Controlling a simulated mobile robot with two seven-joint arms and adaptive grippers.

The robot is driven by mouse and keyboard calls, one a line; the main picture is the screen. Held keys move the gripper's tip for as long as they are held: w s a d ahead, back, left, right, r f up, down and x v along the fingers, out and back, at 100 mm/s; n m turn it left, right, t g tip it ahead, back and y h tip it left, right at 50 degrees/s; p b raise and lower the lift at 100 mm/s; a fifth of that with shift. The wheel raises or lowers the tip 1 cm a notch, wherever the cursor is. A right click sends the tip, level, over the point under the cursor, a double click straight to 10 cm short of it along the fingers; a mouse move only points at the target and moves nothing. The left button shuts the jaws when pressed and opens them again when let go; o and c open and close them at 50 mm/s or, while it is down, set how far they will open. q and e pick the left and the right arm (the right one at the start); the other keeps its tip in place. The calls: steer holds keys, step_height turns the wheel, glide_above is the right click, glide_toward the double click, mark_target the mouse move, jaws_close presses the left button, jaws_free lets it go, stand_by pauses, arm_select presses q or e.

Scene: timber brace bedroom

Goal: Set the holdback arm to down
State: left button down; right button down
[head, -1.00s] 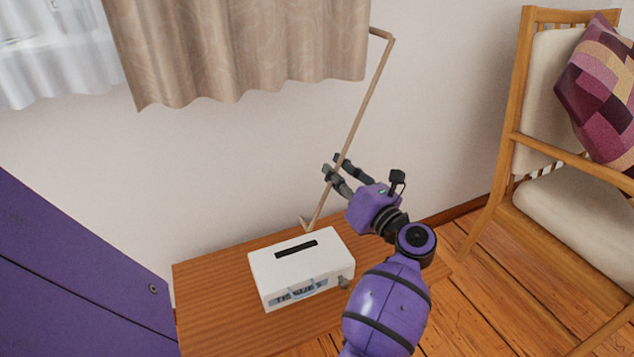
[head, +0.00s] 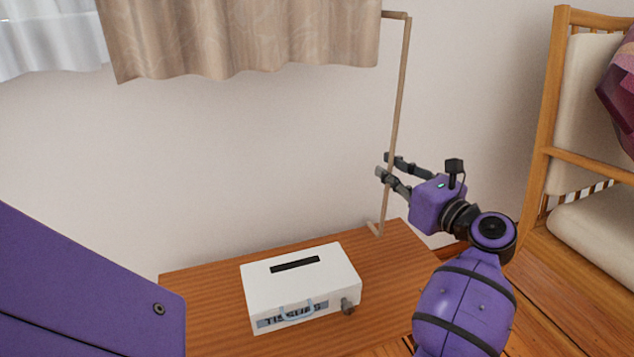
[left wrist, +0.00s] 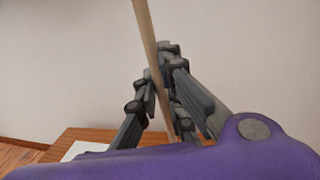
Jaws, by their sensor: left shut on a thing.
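The holdback arm (head: 399,95) is a thin tan rod beside the curtain's right edge. In the head view it hangs nearly upright from a short top piece near the curtain, with a short bent end low down, just above or against the wooden table top. My left gripper (head: 383,166) is shut on the rod in its lower half. In the left wrist view the rod (left wrist: 146,35) runs between the gripper's dark fingers (left wrist: 157,85), slightly tilted. My right gripper is in neither view.
A white tissue box (head: 330,265) stands on the wooden table (head: 205,300) below. A beige curtain (head: 240,40) hangs at the upper left. A wooden chair (head: 560,100) with a pale seat stands at the right. The wall behind is bare.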

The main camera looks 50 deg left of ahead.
arm_select(q)
steer(key=shift+w+d+r, duration=0.1)
steer(key=shift+w+d, duration=0.1)
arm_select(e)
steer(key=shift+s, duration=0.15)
arm_select(q)
steer(key=c, duration=1.8)
jaws_free()
steer(key=shift+w, duration=0.15)
steer(key=shift+c, duration=0.2)
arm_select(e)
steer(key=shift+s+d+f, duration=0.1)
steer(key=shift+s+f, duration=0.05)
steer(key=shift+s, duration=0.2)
arm_select(q)
steer(key=s+d, duration=0.2)
steer(key=d, duration=0.9)
steer(key=shift+s+d, duration=0.3)
steer(key=shift+d, duration=0.1)
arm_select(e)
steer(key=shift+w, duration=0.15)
